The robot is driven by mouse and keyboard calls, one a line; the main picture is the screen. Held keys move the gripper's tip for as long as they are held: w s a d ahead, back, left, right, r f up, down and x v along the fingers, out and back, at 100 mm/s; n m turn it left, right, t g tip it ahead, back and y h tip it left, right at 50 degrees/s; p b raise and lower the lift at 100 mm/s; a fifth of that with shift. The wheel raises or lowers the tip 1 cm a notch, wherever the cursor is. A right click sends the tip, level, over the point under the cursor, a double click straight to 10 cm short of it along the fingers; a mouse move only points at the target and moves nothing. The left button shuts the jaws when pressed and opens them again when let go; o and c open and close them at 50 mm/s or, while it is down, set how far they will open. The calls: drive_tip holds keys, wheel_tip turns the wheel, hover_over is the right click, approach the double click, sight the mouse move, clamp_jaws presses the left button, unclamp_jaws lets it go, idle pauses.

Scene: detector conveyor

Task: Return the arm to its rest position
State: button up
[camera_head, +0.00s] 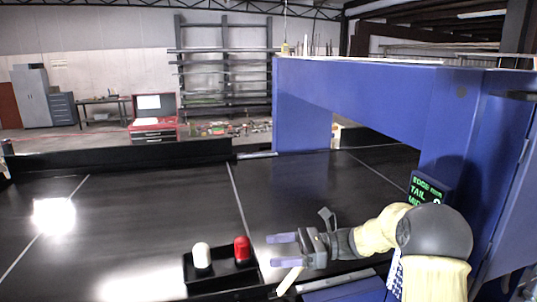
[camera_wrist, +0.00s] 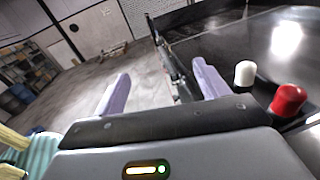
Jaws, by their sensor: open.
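My gripper (camera_head: 284,249) is over the near edge of the black conveyor (camera_head: 120,225) in the head view, its fingers pointing left. It is open, with a gap between the two purple fingers and nothing held. In the wrist view my gripper (camera_wrist: 160,85) also shows both fingers apart. Just left of it in the head view is a small black tray (camera_head: 220,281). A white rounded piece (camera_head: 201,255) and a red rounded piece (camera_head: 242,249) stand upright in the tray. In the wrist view the white piece (camera_wrist: 245,74) and red piece (camera_wrist: 288,100) are right of the fingers.
A blue detector housing (camera_head: 345,90) arches over the conveyor at right, with a small green-text display (camera_head: 428,188) near my arm. A low black rail (camera_head: 120,157) runs along the far side. A red cabinet (camera_head: 153,118) and grey shelves stand far back. The left conveyor surface is clear.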

drive_tip(key=w+f+m+t+h+b, duration=0.3)
drive_tip(key=w+f+m+t+b, duration=0.15)
drive_tip(key=m, duration=0.45)
drive_tip(key=w+f+m+t+h+b, duration=0.2)
drive_tip(key=w+f+m+t+b, duration=0.1)
drive_tip(key=m+t, duration=0.4)
drive_tip(key=s+d+f+m+t+h+b, duration=0.1)
drive_tip(key=d+f+m+h+b, duration=0.3)
drive_tip(key=m, duration=0.4)
drive_tip(key=s+d+f+m+h+b, duration=0.1)
drive_tip(key=s+d+f+m+h, duration=0.2)
drive_tip(key=f+m, duration=0.45)
drive_tip(key=s+d+f+m+g+h+b, duration=0.2)
drive_tip(key=s+f+m, duration=0.5)
drive_tip(key=s+m, duration=0.4)
drive_tip(key=s+d+f+m+g+h+b, duration=0.3)
drive_tip(key=s+f+m+g+b, duration=0.3)
drive_tip(key=s+m, duration=0.5)
drive_tip(key=shift+s+d+f+m+h, duration=0.2)
drive_tip(key=shift+s+f+m+h, duration=0.2)
drive_tip(key=shift+s+f, duration=0.3)
drive_tip(key=shift+w, duration=0.15)
